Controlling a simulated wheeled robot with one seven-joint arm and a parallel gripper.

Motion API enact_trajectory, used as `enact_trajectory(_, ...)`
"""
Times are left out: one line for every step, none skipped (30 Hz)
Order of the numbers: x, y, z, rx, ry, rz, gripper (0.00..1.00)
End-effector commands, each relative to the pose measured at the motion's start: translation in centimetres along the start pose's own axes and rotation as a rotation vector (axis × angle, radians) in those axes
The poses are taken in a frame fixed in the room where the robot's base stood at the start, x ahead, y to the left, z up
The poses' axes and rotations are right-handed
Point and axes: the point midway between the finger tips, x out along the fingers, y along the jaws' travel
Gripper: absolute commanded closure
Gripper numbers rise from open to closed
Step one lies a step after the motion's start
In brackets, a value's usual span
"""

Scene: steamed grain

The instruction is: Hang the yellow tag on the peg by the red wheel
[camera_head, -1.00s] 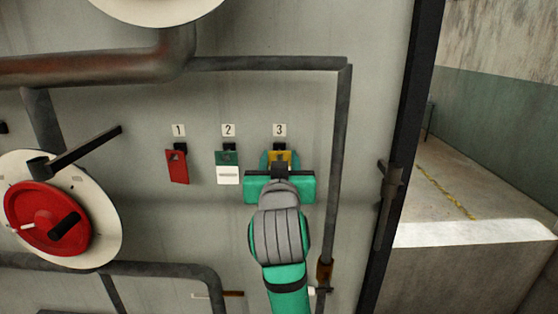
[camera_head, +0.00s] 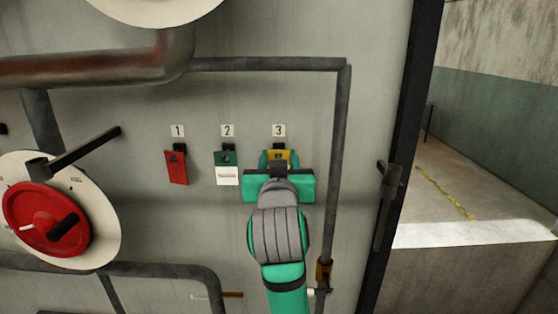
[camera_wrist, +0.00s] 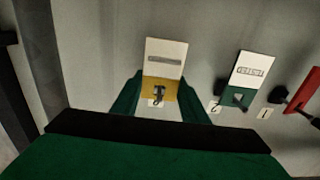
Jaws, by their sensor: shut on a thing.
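The yellow tag (camera_head: 280,154) hangs at the peg under label 3. My gripper (camera_wrist: 160,98) is shut on the yellow tag, with one green finger at each side; in the head view my gripper (camera_head: 279,160) covers the tag's white part. The red wheel (camera_head: 45,219) is at the far left on a round white plate. A dark peg (camera_head: 88,150) sticks out above it, bare, slanting up to the right.
A red tag (camera_head: 177,167) hangs under label 1 and a green-and-white tag (camera_head: 227,168) under label 2, close to the left of my gripper. A pipe (camera_head: 341,160) runs down on the right. The panel between the red tag and the wheel is clear.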

Motion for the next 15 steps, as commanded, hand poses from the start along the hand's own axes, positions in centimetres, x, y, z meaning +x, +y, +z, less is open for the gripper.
enact_trajectory(0.00, 0.00, -0.02, 0.000, 0.000, 0.000, 0.82)
enact_trajectory(0.00, 0.00, -0.02, 0.000, 0.000, 0.000, 0.82)
enact_trajectory(0.00, 0.00, -0.02, 0.000, 0.000, 0.000, 0.82)
enact_trajectory(0.00, 0.00, -0.02, 0.000, 0.000, 0.000, 0.82)
enact_trajectory(0.00, 0.00, -0.02, 0.000, 0.000, 0.000, 0.82)
enact_trajectory(0.00, 0.00, -0.02, 0.000, 0.000, 0.000, 0.82)
enact_trajectory(0.00, 0.01, -0.02, 0.000, 0.000, 0.000, 0.82)
enact_trajectory(-0.01, 0.01, -0.02, 0.000, 0.000, 0.000, 0.82)
enact_trajectory(-0.03, 0.01, -0.02, 0.000, 0.000, 0.000, 0.82)
enact_trajectory(-0.06, 0.01, -0.03, 0.000, 0.000, 0.000, 0.82)
enact_trajectory(-0.09, 0.01, -0.03, 0.000, 0.000, 0.000, 0.82)
enact_trajectory(-0.15, 0.01, -0.02, 0.000, 0.000, 0.000, 0.82)
enact_trajectory(-0.21, 0.01, -0.02, 0.000, 0.000, 0.000, 0.82)
enact_trajectory(-0.27, 0.01, -0.02, 0.000, 0.000, 0.000, 0.82)
enact_trajectory(-0.37, 0.00, -0.02, 0.000, 0.000, 0.000, 0.82)
